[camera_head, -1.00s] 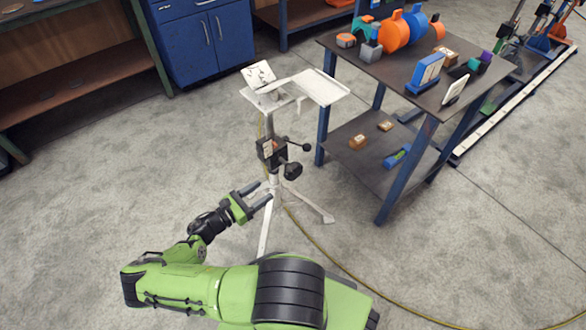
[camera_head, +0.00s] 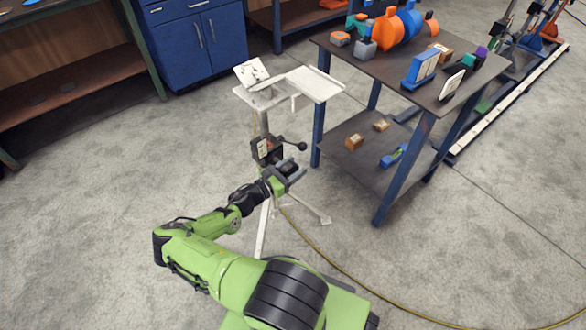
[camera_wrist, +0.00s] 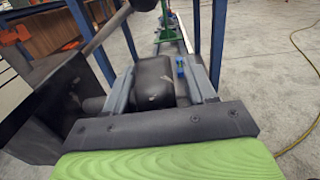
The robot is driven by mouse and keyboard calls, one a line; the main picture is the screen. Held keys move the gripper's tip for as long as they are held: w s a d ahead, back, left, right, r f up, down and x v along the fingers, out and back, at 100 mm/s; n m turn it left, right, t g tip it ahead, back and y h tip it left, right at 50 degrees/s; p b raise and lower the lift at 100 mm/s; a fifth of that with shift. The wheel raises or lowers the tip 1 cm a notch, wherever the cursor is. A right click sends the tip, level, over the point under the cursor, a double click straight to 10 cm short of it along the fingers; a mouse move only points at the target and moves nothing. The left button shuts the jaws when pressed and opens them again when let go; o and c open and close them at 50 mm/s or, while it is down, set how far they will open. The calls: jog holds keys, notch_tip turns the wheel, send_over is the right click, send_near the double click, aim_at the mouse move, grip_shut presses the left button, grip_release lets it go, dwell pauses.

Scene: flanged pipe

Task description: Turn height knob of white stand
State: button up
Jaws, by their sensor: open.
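The white stand (camera_head: 318,84) stands upright on its tripod legs, with a tray top and a black clamp block (camera_head: 266,150) on its column. A lever with a black ball end (camera_head: 301,146) sticks out to the right of the block. In the wrist view the dark, rounded height knob (camera_wrist: 155,82) sits between the two grey fingers of my gripper (camera_wrist: 162,72), on a short shaft from the block at left. My gripper (camera_head: 291,170) is open around the knob, and I cannot tell whether either finger touches it. In the head view my gripper mostly hides the knob.
A dark two-level table (camera_head: 345,50) with blue legs, carrying several coloured parts, stands close to the right of the stand. A yellow cable (camera_head: 330,260) runs over the floor. The floor to the left is clear. The lever passes close by my gripper at upper left (camera_wrist: 105,32).

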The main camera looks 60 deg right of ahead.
jog(key=c, duration=1)
jog(key=shift+o, duration=0.2)
jog(key=shift+r+p, duration=0.1)
jog(key=shift+p, duration=0.4)
jog(key=t+y+p, duration=0.1)
jog(key=y+p, duration=0.1)
jog(key=p, duration=0.3)
jog(key=shift+y, duration=0.4)
jog(key=t+y+p, duration=0.1)
jog(key=y+p, duration=0.1)
jog(key=p, duration=0.1)
jog(key=t+y+p, duration=0.1)
jog(key=y+p, duration=0.1)
jog(key=p, duration=0.1)
jog(key=shift+a+f, duration=0.15)
jog(key=shift+f, duration=0.15)
jog(key=t+y+p, duration=0.1)
jog(key=y+p, duration=0.3)
jog(key=shift+w+a+f+t, duration=0.15)
jog(key=shift+w+f+t, duration=0.05)
jog(key=shift+f+t, duration=0.2)
jog(key=shift+w+a+f+t+y, duration=0.15)
jog(key=shift+t+y, duration=0.2)
jog(key=shift+y, duration=0.3)
jog(key=shift+s+a+f+t+y, duration=0.15)
jog(key=shift+t+y, duration=0.2)
jog(key=shift+y, duration=0.3)
jog(key=shift+w, duration=0.1)
